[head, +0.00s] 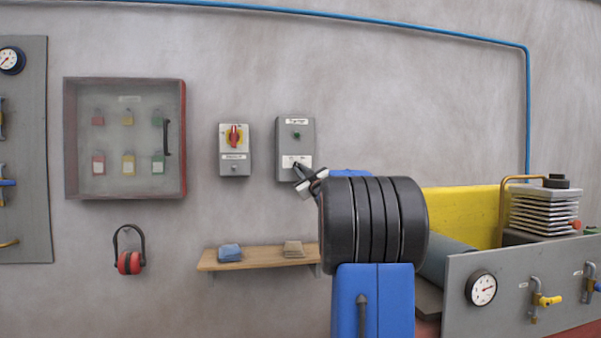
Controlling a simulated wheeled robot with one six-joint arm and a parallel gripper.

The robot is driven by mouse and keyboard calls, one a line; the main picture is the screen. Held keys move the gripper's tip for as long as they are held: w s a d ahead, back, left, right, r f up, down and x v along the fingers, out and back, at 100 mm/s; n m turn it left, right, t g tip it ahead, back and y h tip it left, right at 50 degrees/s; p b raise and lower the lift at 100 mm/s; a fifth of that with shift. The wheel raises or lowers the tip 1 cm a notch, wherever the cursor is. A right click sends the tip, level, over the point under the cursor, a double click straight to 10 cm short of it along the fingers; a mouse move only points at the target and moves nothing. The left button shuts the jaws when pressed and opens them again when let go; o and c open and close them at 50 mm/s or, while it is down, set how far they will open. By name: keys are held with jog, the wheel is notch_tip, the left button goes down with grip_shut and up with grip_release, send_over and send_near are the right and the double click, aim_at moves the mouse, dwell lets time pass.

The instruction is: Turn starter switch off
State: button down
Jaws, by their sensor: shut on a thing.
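The grey starter box (294,132) hangs on the wall near the middle of the head view. My gripper (303,177) is at the box's lower front, shut on the starter switch. The fingers and my arm cover the switch, so I cannot tell which way it points.
A wooden shelf (225,264) with folded cloths sits below. A glass-fronted lock cabinet (126,138) and red ear defenders (130,262) are farther left. Machinery with a yellow panel (462,213) stands at right.

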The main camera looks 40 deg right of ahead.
dwell(0.5)
jog(key=c, duration=1.8)
grip_release()
jog(key=v, duration=1.7)
jog(key=shift+s+f, duration=0.15)
jog(key=shift+f, duration=0.05)
